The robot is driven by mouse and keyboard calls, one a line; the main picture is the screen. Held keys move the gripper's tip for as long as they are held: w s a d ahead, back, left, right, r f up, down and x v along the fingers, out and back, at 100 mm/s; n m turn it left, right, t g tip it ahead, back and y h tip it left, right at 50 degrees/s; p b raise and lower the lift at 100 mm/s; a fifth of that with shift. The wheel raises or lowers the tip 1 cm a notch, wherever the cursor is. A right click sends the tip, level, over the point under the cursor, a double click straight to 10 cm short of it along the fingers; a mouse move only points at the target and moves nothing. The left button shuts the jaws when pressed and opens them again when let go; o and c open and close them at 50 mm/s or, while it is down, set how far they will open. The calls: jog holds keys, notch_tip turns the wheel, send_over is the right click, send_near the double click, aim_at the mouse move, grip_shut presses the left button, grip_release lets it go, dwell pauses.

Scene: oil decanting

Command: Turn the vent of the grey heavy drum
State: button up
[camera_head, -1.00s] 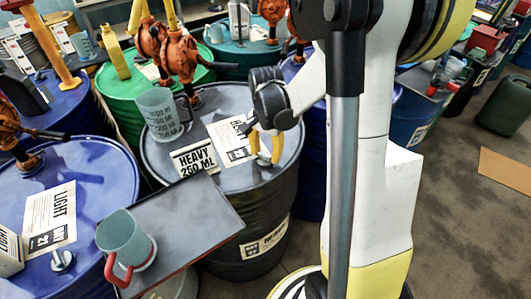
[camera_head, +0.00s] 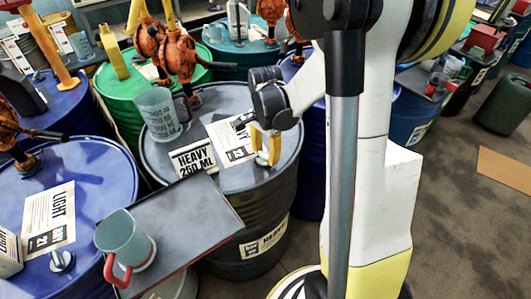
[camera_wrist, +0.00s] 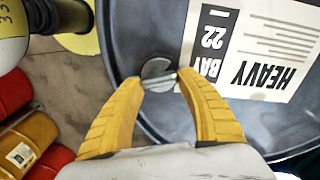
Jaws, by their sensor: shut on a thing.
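The grey heavy drum (camera_head: 235,95) stands in the middle of the head view, with a "HEAVY BAY 22" sheet (camera_head: 229,139) on its lid. In the wrist view the vent (camera_wrist: 154,67) is a small round metal piece with a raised tab on the drum's lid (camera_wrist: 210,110), near the rim. My gripper (camera_wrist: 160,82) has its two yellow fingers closed on the tab from both sides.
A "HEAVY 260 ML" card (camera_head: 194,158) and a clear jug (camera_head: 160,115) stand on the lid, left of my gripper. A dark tray (camera_head: 190,225) with a red-handled jug (camera_head: 127,240) is in front. An orange pump (camera_head: 181,55) rises behind. Blue drums stand on either side.

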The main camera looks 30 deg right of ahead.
aim_at(266, 153)
jog(key=o, duration=1.2)
jog(key=shift+c, duration=0.2)
jog(key=shift+r, duration=0.1)
notch_tip(266, 153, up, 12)
jog(key=s+a+r+n+t, duration=0.3)
jog(key=s+a+n+t, duration=0.4)
jog(key=s+a+n, duration=0.4)
jog(key=a+n, duration=0.3)
jog(key=n, duration=0.2)
jog(key=shift+a+r, duration=0.2)
